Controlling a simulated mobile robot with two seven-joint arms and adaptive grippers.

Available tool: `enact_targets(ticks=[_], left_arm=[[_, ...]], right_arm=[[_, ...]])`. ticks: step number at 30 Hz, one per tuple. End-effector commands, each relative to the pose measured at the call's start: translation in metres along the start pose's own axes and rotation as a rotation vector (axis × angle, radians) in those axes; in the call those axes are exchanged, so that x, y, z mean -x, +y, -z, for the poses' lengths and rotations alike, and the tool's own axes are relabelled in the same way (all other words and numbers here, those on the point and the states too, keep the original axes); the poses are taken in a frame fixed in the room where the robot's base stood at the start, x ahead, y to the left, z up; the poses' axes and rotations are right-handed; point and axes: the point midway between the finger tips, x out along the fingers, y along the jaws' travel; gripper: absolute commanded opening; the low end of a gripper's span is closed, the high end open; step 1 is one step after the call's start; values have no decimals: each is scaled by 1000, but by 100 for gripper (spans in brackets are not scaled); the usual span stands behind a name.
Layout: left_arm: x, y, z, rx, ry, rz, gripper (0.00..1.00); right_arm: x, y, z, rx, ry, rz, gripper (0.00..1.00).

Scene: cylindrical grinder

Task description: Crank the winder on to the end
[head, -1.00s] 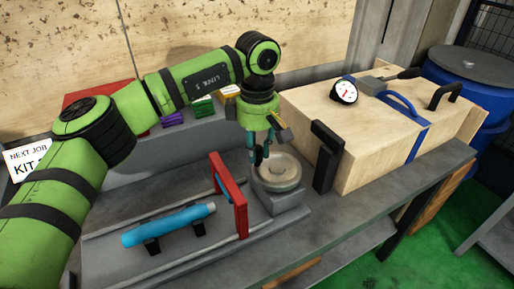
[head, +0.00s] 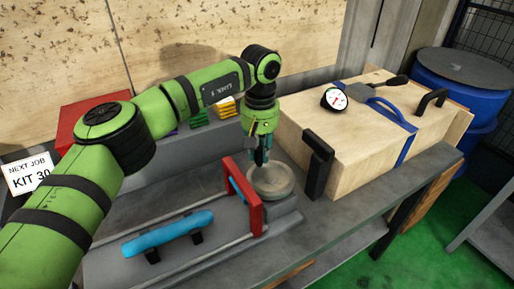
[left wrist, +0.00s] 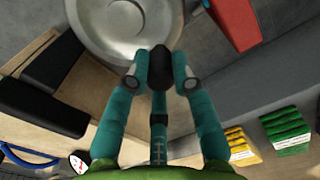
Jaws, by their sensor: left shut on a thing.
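The winder is a round grey metal wheel (head: 271,184) on a grey block, just right of a red frame (head: 244,197). It fills the upper left of the left wrist view (left wrist: 105,32). Its black crank knob (left wrist: 160,68) stands at the wheel's rim. My left gripper (head: 260,158) points down at the far side of the wheel. In the left wrist view its teal fingers (left wrist: 160,78) close around the knob from both sides. In the head view the fingers mostly hide the knob. My right gripper is not in view.
A blue roll (head: 168,234) lies on supports left of the red frame. A wooden case (head: 362,142) with black handles, a blue strap and a gauge (head: 334,98) stands close right of the wheel. Yellow and green packs (head: 197,120) lie behind. Blue barrels (head: 462,90) stand far right.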

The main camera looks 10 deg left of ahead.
Motion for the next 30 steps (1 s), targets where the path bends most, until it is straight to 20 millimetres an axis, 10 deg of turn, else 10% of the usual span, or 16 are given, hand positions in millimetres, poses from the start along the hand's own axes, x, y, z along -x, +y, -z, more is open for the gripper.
enact_targets(ticks=[20,21,22,30], left_arm=[[1,3,1,-59,2,-3,0],[1,3,1,-59,2,-3,36],[1,3,1,-59,2,-3,48],[0,3,1,-59,0,-1,48]], right_arm=[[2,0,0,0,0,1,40],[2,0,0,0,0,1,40],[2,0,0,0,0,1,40],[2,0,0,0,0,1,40]])
